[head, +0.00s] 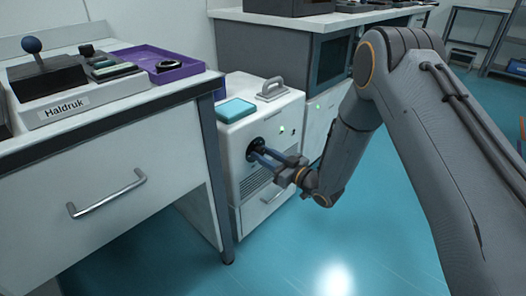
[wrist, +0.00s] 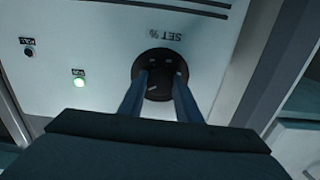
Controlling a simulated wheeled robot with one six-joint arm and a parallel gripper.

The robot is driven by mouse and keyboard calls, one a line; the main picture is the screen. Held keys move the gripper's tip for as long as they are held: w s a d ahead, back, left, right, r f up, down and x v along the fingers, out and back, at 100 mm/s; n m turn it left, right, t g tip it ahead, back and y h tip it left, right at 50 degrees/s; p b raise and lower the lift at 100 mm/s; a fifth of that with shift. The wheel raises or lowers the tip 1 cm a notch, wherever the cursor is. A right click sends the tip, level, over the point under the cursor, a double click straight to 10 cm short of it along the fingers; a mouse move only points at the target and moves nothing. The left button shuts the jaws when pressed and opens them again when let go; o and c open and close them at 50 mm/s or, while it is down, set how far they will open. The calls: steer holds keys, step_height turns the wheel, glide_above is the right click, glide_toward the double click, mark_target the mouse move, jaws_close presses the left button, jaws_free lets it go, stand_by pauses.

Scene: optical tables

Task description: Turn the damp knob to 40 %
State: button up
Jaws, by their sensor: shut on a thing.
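A dark round knob (wrist: 158,84) sits on the front of a white cabinet unit (head: 240,150); in the wrist view the panel above it carries an upside-down "SET %" label (wrist: 165,34). My gripper (wrist: 160,85) has its two blue fingers on either side of the knob's middle and is shut on it. In the head view the gripper (head: 254,148) reaches the knob from the right. A small light mark shows on the knob, but its percentage reading cannot be made out. I see no "damp" label.
A lit green button (wrist: 78,78) and a dark button (wrist: 29,51) are on the same panel. A teal pad (head: 235,110) and a grey handle (head: 271,88) are on the unit's top. A drawer bench (head: 120,160) stands close at left. Blue floor (head: 330,255) is clear in front.

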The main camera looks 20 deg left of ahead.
steer(key=m+p, duration=0.2)
steer(key=m, duration=0.2)
steer(key=shift+m, duration=0.3)
steer(key=shift+m+p, duration=0.65)
steer(key=shift+m, duration=1.05)
steer(key=o, duration=1.1)
steer(key=shift+c, duration=0.2)
steer(key=shift+d, duration=0.15)
steer(key=p+v, duration=0.1)
steer(key=v, duration=0.6)
steer(key=shift+s+d+p, duration=0.15)
steer(key=shift+d+p, duration=0.1)
steer(key=shift+p, duration=0.15)
